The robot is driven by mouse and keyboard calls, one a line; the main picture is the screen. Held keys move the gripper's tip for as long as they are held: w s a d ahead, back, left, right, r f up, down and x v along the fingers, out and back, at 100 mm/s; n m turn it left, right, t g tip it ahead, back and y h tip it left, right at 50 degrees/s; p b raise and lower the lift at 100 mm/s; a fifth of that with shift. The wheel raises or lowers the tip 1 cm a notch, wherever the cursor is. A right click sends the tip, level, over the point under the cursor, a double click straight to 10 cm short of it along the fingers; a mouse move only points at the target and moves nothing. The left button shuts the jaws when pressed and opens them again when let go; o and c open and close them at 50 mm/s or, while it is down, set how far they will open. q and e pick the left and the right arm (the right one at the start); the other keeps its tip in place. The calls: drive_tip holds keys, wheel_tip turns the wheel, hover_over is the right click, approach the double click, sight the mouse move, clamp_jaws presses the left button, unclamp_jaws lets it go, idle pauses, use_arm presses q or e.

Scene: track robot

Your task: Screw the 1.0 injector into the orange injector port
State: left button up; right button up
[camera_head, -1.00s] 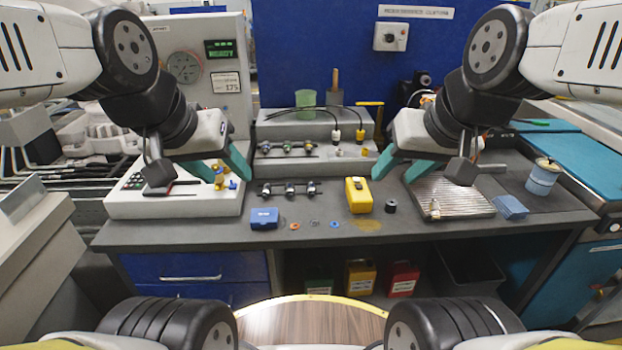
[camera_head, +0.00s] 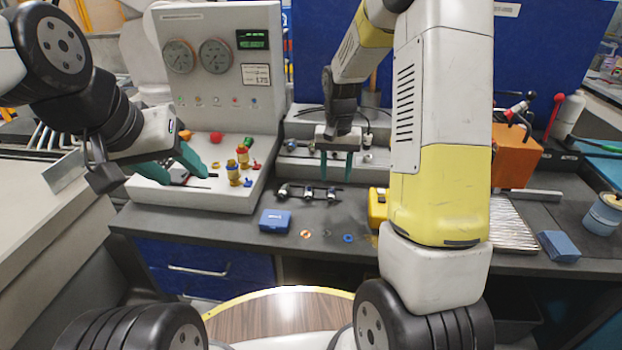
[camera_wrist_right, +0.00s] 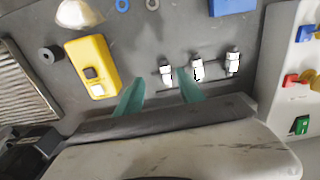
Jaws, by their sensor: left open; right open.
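A front rack (camera_head: 278,190) holds three small dark-and-light injectors (camera_head: 308,193) in a row. Their markings are too small to read, so I cannot tell which is 1.0. My right gripper (camera_head: 336,172) is open and empty above and behind this rack. In the right wrist view the fingers (camera_wrist_right: 159,78) point toward the injectors (camera_wrist_right: 198,70), nearest the end one. The white test bench (camera_head: 190,198) carries brass fittings (camera_head: 233,173) with red and blue parts; I cannot tell which is the orange port. My left gripper (camera_head: 191,177) is open and empty over this bench.
A yellow device (camera_head: 377,208) is partly hidden behind my right arm. A blue box (camera_head: 274,220), orange ring (camera_head: 305,234) and blue ring (camera_head: 347,238) lie at the front. An orange block (camera_head: 515,160) and ribbed tray (camera_head: 512,228) are at right.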

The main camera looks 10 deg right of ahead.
sight(331, 196)
drive_tip(key=shift+w+a+f, duration=0.1)
drive_tip(key=shift+w+f, duration=0.1)
drive_tip(key=shift+f, duration=0.3)
drive_tip(key=f, duration=0.7)
drive_tip(key=shift+w+a+f, duration=0.2)
drive_tip(key=shift+w+f, duration=0.1)
drive_tip(key=shift+w, duration=0.05)
clamp_jaws()
